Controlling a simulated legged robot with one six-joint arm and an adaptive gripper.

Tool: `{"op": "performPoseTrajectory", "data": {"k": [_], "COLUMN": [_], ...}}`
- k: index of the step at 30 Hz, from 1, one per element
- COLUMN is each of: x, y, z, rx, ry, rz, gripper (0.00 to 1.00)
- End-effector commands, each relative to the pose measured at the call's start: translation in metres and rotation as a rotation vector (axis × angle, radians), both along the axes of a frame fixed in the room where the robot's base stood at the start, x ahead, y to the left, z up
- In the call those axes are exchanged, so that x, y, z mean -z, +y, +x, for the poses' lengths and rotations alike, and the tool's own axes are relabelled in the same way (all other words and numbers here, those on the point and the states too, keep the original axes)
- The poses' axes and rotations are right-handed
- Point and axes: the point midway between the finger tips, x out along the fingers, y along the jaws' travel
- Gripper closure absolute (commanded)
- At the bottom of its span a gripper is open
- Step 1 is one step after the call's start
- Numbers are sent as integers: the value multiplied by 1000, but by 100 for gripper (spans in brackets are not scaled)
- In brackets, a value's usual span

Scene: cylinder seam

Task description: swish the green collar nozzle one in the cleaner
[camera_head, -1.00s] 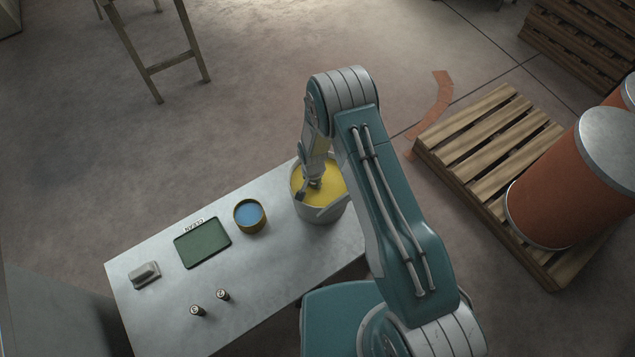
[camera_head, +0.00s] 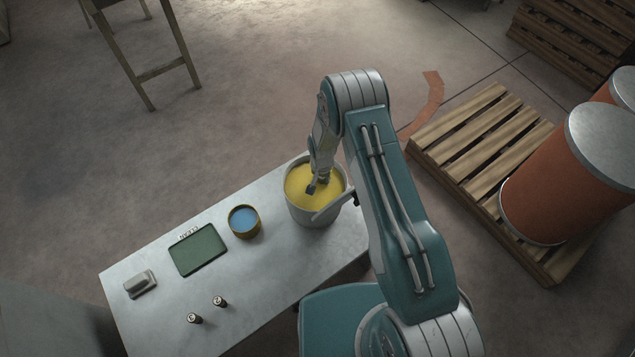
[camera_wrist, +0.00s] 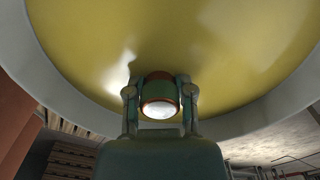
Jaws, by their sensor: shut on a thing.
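My gripper (camera_head: 313,187) reaches down into a pale bucket (camera_head: 309,213) filled with yellow liquid (camera_head: 298,181). In the wrist view my gripper (camera_wrist: 160,92) is shut on the green collar nozzle (camera_wrist: 162,88), which shows a green band, an orange-red band and a bright silvery end. The yellow liquid (camera_wrist: 210,50) and the bucket's pale rim (camera_wrist: 65,90) fill the view behind it. The nozzle is hidden in the head view. How deep its far end sits in the liquid cannot be told.
On the grey table (camera_head: 285,262) are a tub of blue liquid (camera_head: 244,221), a green tray (camera_head: 198,251) labelled CLEAN, a grey block (camera_head: 140,284) and two small dark cylinders, one left (camera_head: 194,318) and one right (camera_head: 219,301). A pallet (camera_head: 480,150) with orange drums (camera_head: 550,190) stands right.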

Motion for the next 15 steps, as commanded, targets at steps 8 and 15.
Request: {"op": "performPoseTrajectory", "data": {"k": [8, 15], "x": [0, 0], "y": [12, 26], "z": [-8, -17], "rx": [-3, -3], "ry": [1, 0], "rz": [-1, 0], "gripper": [100, 100]}}
